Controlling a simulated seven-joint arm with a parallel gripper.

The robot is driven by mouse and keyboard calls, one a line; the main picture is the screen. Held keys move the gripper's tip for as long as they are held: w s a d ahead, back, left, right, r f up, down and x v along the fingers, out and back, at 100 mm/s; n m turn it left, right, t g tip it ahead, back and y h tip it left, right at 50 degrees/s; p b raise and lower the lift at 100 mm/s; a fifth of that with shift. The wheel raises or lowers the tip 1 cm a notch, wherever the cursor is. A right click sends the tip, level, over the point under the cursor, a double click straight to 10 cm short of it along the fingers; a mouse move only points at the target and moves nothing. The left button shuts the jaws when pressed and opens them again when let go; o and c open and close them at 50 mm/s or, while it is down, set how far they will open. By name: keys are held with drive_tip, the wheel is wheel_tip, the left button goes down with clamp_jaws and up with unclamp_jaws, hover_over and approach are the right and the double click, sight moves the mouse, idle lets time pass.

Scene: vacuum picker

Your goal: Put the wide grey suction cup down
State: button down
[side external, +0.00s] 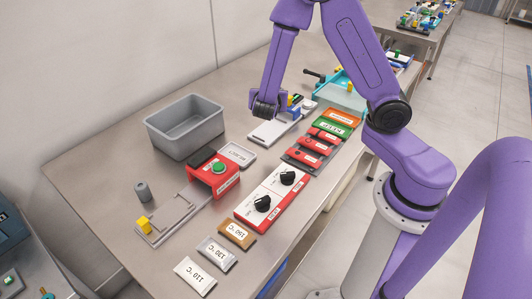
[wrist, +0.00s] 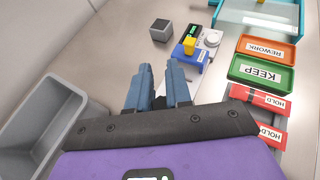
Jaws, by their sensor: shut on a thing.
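My gripper (wrist: 160,72) is shut on a small dark thing, mostly hidden between and behind the two blue-grey fingers in the wrist view. I take it to be the wide grey suction cup, but its shape cannot be made out. In the side view my gripper (side external: 263,111) points down over the pale plate (side external: 262,134) on the steel bench. Whether the held thing touches the plate cannot be told. The blue device with a yellow block (wrist: 190,46) and a round white dial (wrist: 210,39) lies just beyond the fingers.
A grey bin (side external: 185,127) stands left of my gripper. A red box with a green button (side external: 219,168), a white-red panel with black knobs (side external: 272,195), red HOLD trays and a green KEEP tray (wrist: 259,73) lie nearby. A grey cylinder (side external: 142,190) stands front left.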

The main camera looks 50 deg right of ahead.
drive_tip(key=s+a+r, duration=0.1)
drive_tip(key=s+a, duration=0.3)
drive_tip(key=s, duration=0.5)
drive_tip(key=s+a, duration=0.4)
drive_tip(key=s, duration=0.6)
drive_tip(key=shift+m+h, duration=0.3)
drive_tip(key=shift+m, duration=0.1)
drive_tip(key=w+f, duration=0.3)
drive_tip(key=w, duration=0.1)
drive_tip(key=w+f, duration=0.3)
drive_tip(key=w, duration=0.2)
drive_tip(key=w+f, duration=0.3)
drive_tip(key=w, duration=0.1)
drive_tip(key=shift+w+d+f, duration=0.1)
drive_tip(key=shift+w, duration=0.3)
drive_tip(key=shift+w+f, duration=0.15)
drive_tip(key=shift+f, duration=1.55)
drive_tip(key=shift+f, duration=0.1)
drive_tip(key=c, duration=1)
unclamp_jaws()
drive_tip(key=shift+c, duration=0.2)
